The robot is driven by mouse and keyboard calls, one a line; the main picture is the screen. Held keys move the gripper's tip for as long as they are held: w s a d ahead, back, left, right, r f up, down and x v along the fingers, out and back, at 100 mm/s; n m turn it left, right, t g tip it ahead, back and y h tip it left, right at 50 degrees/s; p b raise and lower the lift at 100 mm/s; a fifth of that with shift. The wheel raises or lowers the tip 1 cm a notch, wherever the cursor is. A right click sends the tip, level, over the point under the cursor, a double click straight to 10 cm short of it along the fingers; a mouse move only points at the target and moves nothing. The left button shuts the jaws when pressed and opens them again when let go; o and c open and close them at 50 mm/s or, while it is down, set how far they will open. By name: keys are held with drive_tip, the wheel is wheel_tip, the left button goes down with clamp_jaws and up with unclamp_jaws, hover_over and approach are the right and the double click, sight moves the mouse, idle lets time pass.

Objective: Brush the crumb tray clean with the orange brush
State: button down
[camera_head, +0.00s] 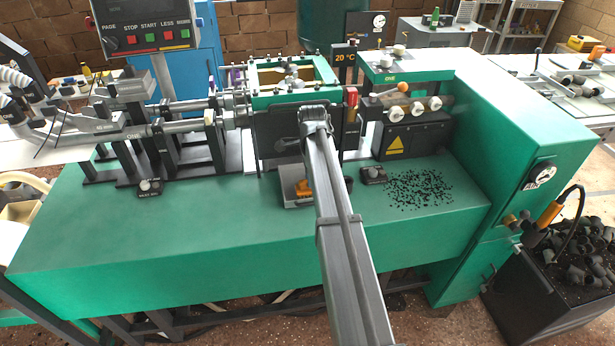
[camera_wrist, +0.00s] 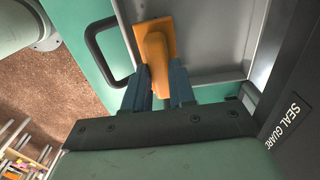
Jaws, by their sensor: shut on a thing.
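My gripper (camera_wrist: 160,86) is shut on the orange brush (camera_wrist: 157,45), with one blue-grey finger on each side of its handle. The brush's wider end lies over the grey metal crumb tray (camera_wrist: 212,35); whether it touches the tray floor I cannot tell. The part of the tray in the wrist view looks bare. In the head view the brush (camera_head: 304,188) shows as a small orange patch at the tray (camera_head: 296,201), below the dark guard. My arm hides much of the tray and the gripper there.
Black crumbs (camera_head: 420,188) lie scattered on the green bench (camera_head: 180,250) to the right. A dark panel marked SEAL GUARD (camera_wrist: 288,120) stands close beside the gripper. A black handle (camera_wrist: 103,50) sits left of the tray. The bench's front left is clear.

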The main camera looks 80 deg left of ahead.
sight(301, 181)
drive_tip(key=shift+s, duration=1.7)
drive_tip(key=shift+w+r, duration=0.1)
drive_tip(key=shift+w, duration=1.65)
drive_tip(key=shift+s, duration=1.7)
drive_tip(key=shift+w+f, duration=0.2)
drive_tip(key=shift+w, duration=1.55)
drive_tip(key=shift+s, duration=0.1)
drive_tip(key=shift+s+r, duration=0.55)
drive_tip(key=shift+s, duration=0.25)
drive_tip(key=shift+d+r, duration=0.35)
drive_tip(key=shift+r, duration=0.5)
drive_tip(key=shift+d+r, duration=0.3)
drive_tip(key=shift+r, duration=0.5)
drive_tip(key=shift+d+r, duration=0.35)
drive_tip(key=shift+r, duration=0.5)
